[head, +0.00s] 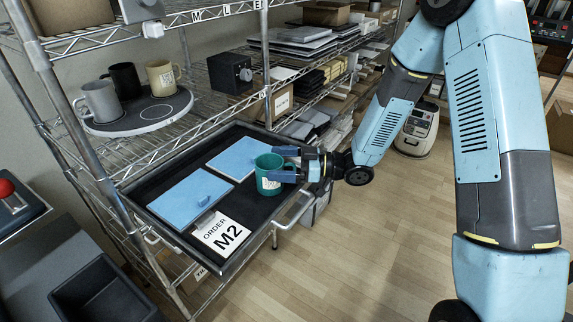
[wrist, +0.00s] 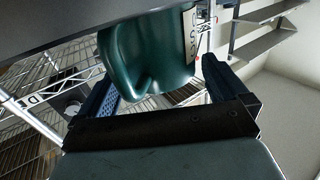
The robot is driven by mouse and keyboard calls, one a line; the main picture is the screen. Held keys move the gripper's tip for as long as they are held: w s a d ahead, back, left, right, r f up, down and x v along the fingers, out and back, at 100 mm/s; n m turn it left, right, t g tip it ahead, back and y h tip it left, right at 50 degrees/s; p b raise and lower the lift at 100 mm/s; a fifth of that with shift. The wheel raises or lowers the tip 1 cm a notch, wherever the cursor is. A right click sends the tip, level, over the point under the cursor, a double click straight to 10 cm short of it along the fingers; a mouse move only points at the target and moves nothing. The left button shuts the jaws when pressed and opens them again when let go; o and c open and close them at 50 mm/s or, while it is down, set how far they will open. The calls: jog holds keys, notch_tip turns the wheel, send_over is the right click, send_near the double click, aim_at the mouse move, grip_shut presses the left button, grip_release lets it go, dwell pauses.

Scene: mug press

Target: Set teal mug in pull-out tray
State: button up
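The teal mug (head: 268,182) is upright at the right side of the pull-out tray (head: 147,214). It appears to stand on the dark tray floor, though a small gap under it would be hard to see. In the wrist view the mug (wrist: 150,55) fills the upper middle, with its handle towards my palm and a white label at its right. My gripper (head: 285,165) reaches in from the right, with one finger on each side of the mug. The fingers are spread about as wide as the mug; whether both press on it is unclear.
Two light-blue pads (head: 183,200) lie in the tray beside an "ORDER M2" card (head: 222,234). A grey mug (head: 100,101), a black mug (head: 125,80) and a beige mug (head: 161,77) stand on a round board (head: 140,119) on the shelf above. Open floor lies right of the tray.

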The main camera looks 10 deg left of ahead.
jog(key=shift+r, duration=0.1)
jog(key=w+d, duration=0.1)
jog(key=d, duration=1.1)
jog(key=shift+w, duration=0.3)
